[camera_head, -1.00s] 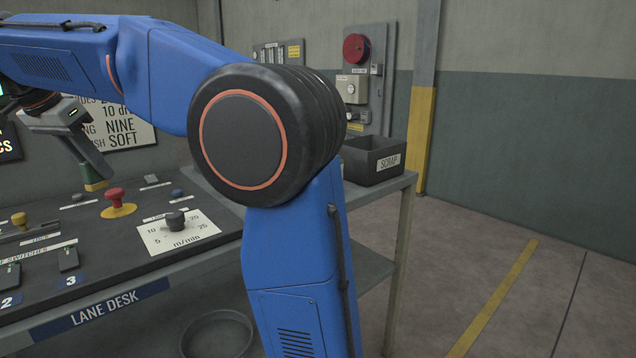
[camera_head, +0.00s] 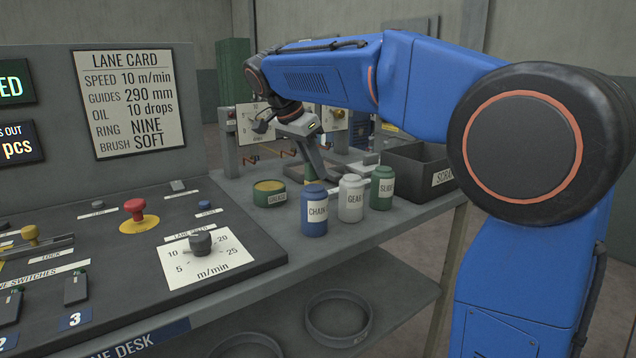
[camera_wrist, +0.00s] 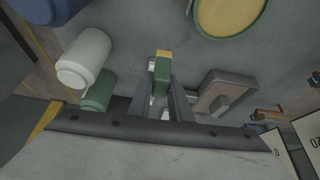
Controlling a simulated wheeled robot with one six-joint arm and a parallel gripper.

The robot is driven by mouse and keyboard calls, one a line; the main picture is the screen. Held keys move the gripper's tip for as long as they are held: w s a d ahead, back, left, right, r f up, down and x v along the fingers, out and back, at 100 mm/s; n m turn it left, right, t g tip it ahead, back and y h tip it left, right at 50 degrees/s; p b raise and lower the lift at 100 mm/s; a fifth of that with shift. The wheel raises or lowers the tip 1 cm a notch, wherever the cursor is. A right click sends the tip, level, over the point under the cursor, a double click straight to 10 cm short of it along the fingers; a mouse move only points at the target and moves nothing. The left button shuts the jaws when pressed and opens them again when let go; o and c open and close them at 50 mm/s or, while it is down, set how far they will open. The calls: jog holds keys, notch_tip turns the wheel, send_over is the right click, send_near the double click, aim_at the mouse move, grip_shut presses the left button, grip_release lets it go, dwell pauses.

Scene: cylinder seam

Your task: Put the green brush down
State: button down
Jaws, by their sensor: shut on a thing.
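The green brush (camera_wrist: 162,70) is a small green block with a yellow end, seen between my gripper's fingers in the wrist view. My gripper (camera_wrist: 163,90) is shut on it. In the head view my gripper (camera_head: 322,176) points down over the right part of the grey bench (camera_head: 418,212), behind the bottles. The brush is mostly hidden there, and I cannot tell whether it touches the bench top.
Close in front stand a blue bottle (camera_head: 314,212), a white bottle (camera_head: 351,200), a green bottle (camera_head: 382,188) and a green tin with a yellow top (camera_head: 269,194). A dark scrap bin (camera_head: 405,168) stands right. A brown-grey object (camera_wrist: 222,92) lies beside the fingers.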

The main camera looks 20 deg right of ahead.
aim_at(314, 179)
jog(key=shift+f, duration=2)
jog(key=shift+a, duration=0.1)
jog(key=c, duration=1.6)
grip_release()
jog(key=shift+f, duration=0.1)
jog(key=shift+c, duration=0.2)
jog(key=v, duration=1.2)
jog(key=shift+s, duration=0.1)
